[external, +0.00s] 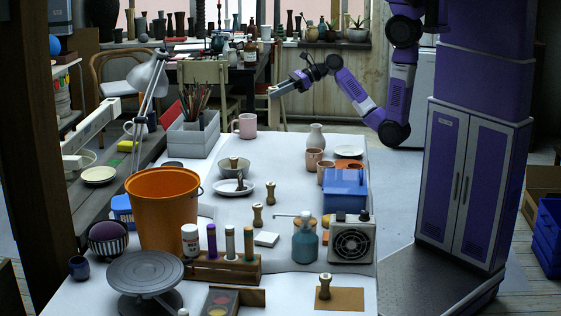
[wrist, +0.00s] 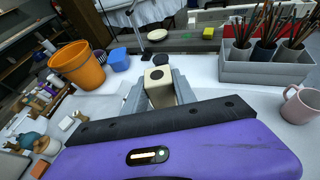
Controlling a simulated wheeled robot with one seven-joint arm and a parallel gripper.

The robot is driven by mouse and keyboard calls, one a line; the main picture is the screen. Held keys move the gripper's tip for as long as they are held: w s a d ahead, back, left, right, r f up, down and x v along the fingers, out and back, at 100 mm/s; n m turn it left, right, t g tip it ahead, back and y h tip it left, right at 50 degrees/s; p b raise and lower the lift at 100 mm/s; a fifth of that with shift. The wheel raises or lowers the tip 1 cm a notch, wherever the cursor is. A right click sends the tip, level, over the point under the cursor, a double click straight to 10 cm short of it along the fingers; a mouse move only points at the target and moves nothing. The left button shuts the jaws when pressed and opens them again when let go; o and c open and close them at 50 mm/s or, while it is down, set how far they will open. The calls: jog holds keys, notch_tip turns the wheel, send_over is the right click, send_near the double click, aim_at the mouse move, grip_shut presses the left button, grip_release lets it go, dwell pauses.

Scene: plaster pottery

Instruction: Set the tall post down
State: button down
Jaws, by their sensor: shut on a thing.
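The tall post (wrist: 158,76) is a pale beige block with a dark round hole in its end, seen end-on in the wrist view. My gripper (wrist: 160,90) is shut on it, with a grey finger on each side. In the external view my gripper (external: 281,89) is high beyond the table's far edge, right of the pink mug. The post is hard to tell apart from the furniture behind it there. Its lower end and its height above any surface cannot be made out.
The white table (external: 290,180) holds a pink mug (external: 244,125), a grey box of brushes (external: 193,136), an orange bucket (external: 165,205), a blue crate (external: 345,190) and a grey fan heater (external: 352,241). Small wooden turned pieces (external: 257,216) stand mid-table. Bare table shows between mug and vase (external: 316,137).

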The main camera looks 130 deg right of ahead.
jog(key=w+a+r, duration=0.2)
jog(key=w+a, duration=0.1)
jog(key=a, duration=0.3)
notch_tip(320, 180, down, 20)
jog(key=b, duration=0.4)
jog(key=shift+s+d+r, duration=0.2)
jog(key=shift+d, duration=0.05)
jog(key=shift+f, duration=0.1)
jog(key=c, duration=1)
grip_release()
jog(key=v, duration=1.2)
jog(key=shift+s+d, duration=0.1)
